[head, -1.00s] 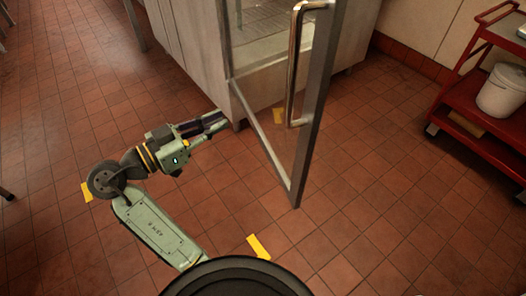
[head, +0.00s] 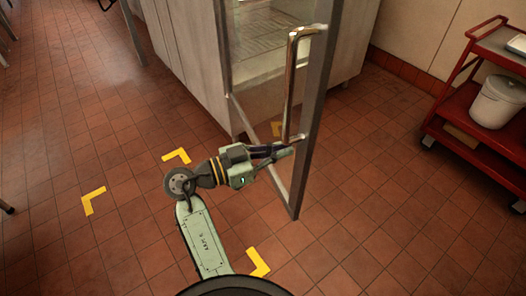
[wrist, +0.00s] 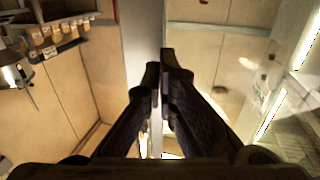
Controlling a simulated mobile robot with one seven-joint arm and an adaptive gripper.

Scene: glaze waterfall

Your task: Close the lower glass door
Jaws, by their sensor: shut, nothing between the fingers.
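My gripper (head: 292,147) is shut and empty, in front of the door near the lower end of the handle. Whether it touches the door or handle, I cannot tell. In the wrist view, the closed fingertips (wrist: 163,62) point up the picture, over the pale vertical door frame (wrist: 143,35), with see-through glass to the right.
A red cart (head: 475,130) with a white bucket (head: 497,101) stands at the right. Yellow corner marks (head: 258,262) lie on the red tile floor. The floor between the door and the cart is clear.

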